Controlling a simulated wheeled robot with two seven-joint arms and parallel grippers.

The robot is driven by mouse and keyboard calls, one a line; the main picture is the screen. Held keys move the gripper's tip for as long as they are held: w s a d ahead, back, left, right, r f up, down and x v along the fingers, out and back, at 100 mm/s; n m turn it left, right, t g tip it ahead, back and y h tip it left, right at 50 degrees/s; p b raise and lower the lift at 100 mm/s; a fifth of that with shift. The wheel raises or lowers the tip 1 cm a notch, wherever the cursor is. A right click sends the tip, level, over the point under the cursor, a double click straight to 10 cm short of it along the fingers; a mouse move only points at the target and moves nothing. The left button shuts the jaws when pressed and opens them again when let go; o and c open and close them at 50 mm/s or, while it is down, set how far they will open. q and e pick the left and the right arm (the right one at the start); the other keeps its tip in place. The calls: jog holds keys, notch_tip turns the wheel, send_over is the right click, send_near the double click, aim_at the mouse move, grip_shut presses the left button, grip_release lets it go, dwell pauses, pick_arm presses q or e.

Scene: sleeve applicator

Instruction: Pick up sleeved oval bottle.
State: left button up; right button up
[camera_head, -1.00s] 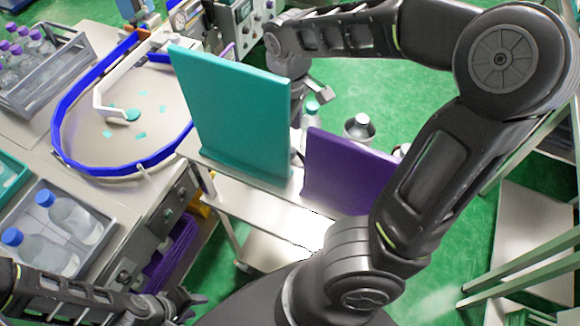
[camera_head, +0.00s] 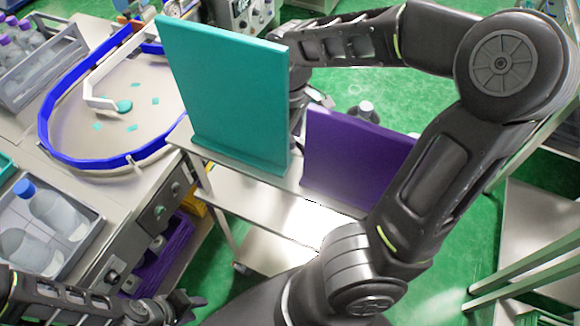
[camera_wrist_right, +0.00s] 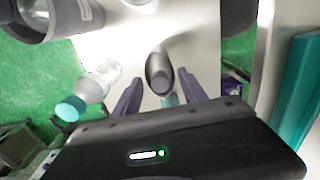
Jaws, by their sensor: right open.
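A grey bottle (camera_wrist_right: 158,70), which may be the sleeved oval bottle, shows in the right wrist view between the two purple-grey fingers of my right gripper (camera_wrist_right: 160,84). Those fingers are apart, and I cannot tell whether they touch it. In the head view the right gripper is hidden behind the teal upright panel (camera_head: 225,95). My left gripper (camera_head: 192,304) is low at the left of the head view, far from that bottle, and its jaw state is unclear.
A clear bottle with a teal cap (camera_wrist_right: 100,82) lies left of the fingers in the wrist view. A larger grey container (camera_wrist_right: 62,14) is further left. A purple panel (camera_head: 352,155) stands on the cart beside the teal one. The green floor is open.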

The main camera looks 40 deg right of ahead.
jog(key=shift+f, duration=0.45)
jog(key=shift+r, duration=0.1)
jog(key=shift+c, duration=0.4)
grip_shut()
dwell(1.0)
